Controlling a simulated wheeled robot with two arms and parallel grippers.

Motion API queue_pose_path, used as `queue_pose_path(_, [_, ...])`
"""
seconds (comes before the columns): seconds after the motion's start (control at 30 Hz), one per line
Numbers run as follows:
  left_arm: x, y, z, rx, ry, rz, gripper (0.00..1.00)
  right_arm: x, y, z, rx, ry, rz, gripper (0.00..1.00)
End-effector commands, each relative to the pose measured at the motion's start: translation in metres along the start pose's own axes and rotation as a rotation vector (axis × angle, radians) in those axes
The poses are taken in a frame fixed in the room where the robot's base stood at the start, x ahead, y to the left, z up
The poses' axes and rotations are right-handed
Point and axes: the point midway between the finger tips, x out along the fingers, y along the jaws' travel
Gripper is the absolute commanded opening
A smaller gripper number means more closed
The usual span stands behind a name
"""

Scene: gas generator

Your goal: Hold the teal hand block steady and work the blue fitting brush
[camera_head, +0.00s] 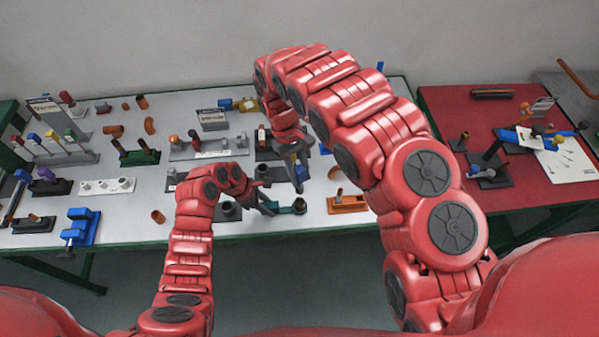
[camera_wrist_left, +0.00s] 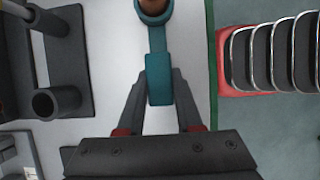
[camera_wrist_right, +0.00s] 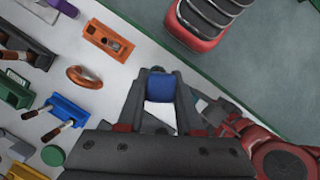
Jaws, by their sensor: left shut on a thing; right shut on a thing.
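The teal hand block (camera_wrist_left: 158,88) is between the fingers of my left gripper (camera_head: 268,206), which is shut on it near the table's front edge. In the left wrist view its far end is a ring with a copper-coloured fitting (camera_wrist_left: 154,6) in it, cut off by the frame's top. The block's teal end also shows in the head view (camera_head: 299,206). My right gripper (camera_head: 299,182) points down just above that end, shut on the blue fitting brush. Its blue handle (camera_wrist_right: 161,87) fills the jaws in the right wrist view. The brush's tip is hidden, so I cannot tell whether it touches the fitting.
An orange block (camera_head: 347,203) stands right of the grippers, with a copper ring (camera_head: 335,172) behind it. Dark holders with sockets (camera_head: 228,211) stand close on the left. A blue clamp (camera_head: 82,226) is further left. The red table (camera_head: 440,110) is at the right.

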Motion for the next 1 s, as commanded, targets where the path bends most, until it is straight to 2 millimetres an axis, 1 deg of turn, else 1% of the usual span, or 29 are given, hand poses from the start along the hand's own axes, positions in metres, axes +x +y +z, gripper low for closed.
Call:
queue_pose_path(0.17, [0.0,0.0,0.0,0.0,0.0,-0.001,0.0,0.011,0.0,-0.005,-0.001,0.0,-0.001,0.0])
queue_pose_path(0.4, [0.0,0.0,0.0,0.0,0.0,0.0,0.0,0.035,-0.001,-0.014,-0.002,-0.002,-0.002,0.0])
queue_pose_path(0.53, [0.0,0.0,0.0,0.0,0.0,0.0,0.0,0.045,0.0,-0.019,-0.002,0.0,-0.001,0.0])
queue_pose_path(0.7, [0.0,0.0,0.0,0.0,0.0,0.0,0.0,0.05,0.0,-0.021,0.0,0.001,0.0,0.0])
queue_pose_path(1.0, [0.0,0.0,0.0,0.0,0.0,0.0,0.0,0.05,0.0,-0.021,-0.001,0.001,0.001,0.0])
